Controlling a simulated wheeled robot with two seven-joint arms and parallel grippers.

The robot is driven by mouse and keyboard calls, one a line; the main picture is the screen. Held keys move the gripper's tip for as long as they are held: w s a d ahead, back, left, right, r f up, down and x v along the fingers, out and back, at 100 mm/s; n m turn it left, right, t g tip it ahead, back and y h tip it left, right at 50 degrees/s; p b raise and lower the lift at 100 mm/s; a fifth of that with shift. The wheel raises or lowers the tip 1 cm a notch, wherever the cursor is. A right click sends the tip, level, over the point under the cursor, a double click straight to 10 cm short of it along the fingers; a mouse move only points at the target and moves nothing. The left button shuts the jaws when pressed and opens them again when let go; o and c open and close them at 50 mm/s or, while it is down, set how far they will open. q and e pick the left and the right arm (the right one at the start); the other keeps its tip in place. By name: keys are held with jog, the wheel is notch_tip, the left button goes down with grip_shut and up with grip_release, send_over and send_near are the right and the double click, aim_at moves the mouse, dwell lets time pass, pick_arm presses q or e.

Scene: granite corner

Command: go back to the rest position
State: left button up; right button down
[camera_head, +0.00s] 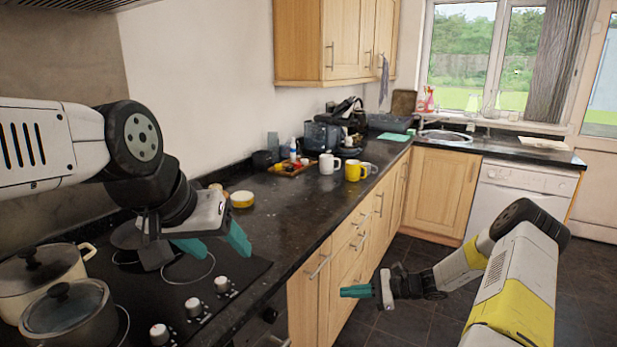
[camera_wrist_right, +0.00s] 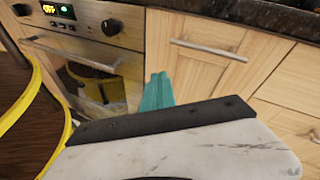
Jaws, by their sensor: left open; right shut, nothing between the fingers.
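My left gripper (camera_head: 218,244) is open, with its teal fingers apart, above the hob and close to the dark worktop. Nothing shows between its fingers. My right gripper (camera_head: 357,291) is in front of the base cabinets, lower than the worktop edge, with its teal fingers together and empty. In the right wrist view the shut fingers (camera_wrist_right: 158,92) point at the oven and the wooden cabinet beside it.
Two lidded pots (camera_head: 66,312) stand on the hob (camera_head: 185,275) under my left arm. A yellow-rimmed round container (camera_head: 242,199), a white mug (camera_head: 329,164) and a yellow mug (camera_head: 354,171) stand along the worktop (camera_head: 300,210). The floor (camera_head: 410,322) near my right gripper is clear.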

jog(key=s+r+n+g+h, duration=0.1)
jog(key=s+r+n+h, duration=0.25)
jog(key=r, duration=0.45)
jog(key=s+a+r+n+g+h, duration=0.15)
jog(key=s+r+n, duration=0.25)
jog(key=r, duration=0.4)
jog(key=s+r+n+h, duration=0.3)
jog(key=s+r+n, duration=0.1)
jog(key=r, duration=0.4)
jog(key=s+d+r+n+t+h, duration=0.1)
jog(key=s+r+n+t+h, duration=0.1)
jog(key=s+r, duration=0.4)
jog(key=s+d+r+n+t+h, duration=0.1)
jog(key=s+r+n+t+h, duration=0.1)
jog(key=s+r, duration=0.4)
jog(key=shift+s+d+r+n+t, duration=0.35)
jog(key=shift+s+n+t, duration=0.5)
jog(key=shift+s, duration=1.4)
